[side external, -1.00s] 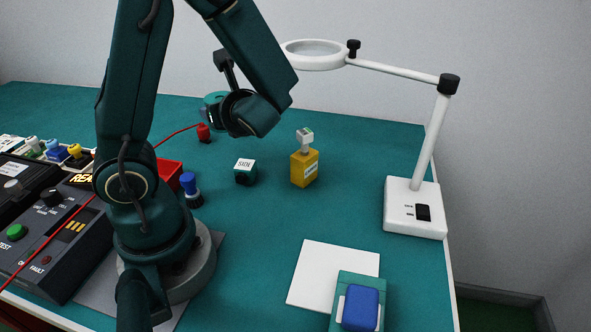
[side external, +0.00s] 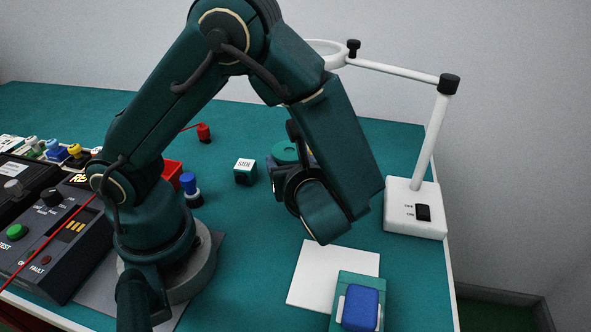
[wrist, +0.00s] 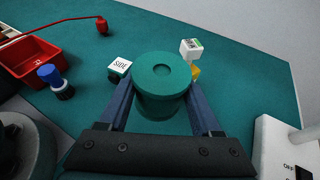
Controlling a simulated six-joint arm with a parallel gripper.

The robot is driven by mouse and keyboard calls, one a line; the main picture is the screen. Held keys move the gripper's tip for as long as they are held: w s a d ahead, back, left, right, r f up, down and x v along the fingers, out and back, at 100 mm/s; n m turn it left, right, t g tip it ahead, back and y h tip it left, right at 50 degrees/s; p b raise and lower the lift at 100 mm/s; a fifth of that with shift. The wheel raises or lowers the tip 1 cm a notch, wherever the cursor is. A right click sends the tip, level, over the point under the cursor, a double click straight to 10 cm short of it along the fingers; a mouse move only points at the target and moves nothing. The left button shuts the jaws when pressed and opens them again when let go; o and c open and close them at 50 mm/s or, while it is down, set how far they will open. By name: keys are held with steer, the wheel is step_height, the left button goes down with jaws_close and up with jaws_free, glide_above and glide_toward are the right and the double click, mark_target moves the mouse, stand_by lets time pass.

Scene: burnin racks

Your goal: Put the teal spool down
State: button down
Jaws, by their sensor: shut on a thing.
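The teal spool (wrist: 161,75) is a round teal cylinder with a small centre hole in its top. In the wrist view it sits between the two fingers of my gripper (wrist: 160,98), which is shut on it. In the side view only part of the spool (side external: 285,151) shows above my gripper, and the wrist link hides the rest. I cannot tell from these views how high its underside is above the teal table (side external: 235,215).
A white sheet (side external: 310,270), a blue-topped teal block (side external: 360,308) and a white magnifier lamp (side external: 413,208) are to the right.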

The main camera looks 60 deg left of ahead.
steer(key=d+f, duration=0.1)
steer(key=w+d+f, duration=0.1)
steer(key=d, duration=0.1)
steer(key=w+d+f, duration=0.1)
steer(key=shift+w+d, duration=0.1)
steer(key=shift+d, duration=0.15)
steer(key=shift+f, duration=2.05)
steer(key=shift+f, duration=0.2)
steer(key=shift+c, duration=0.4)
jaws_free()
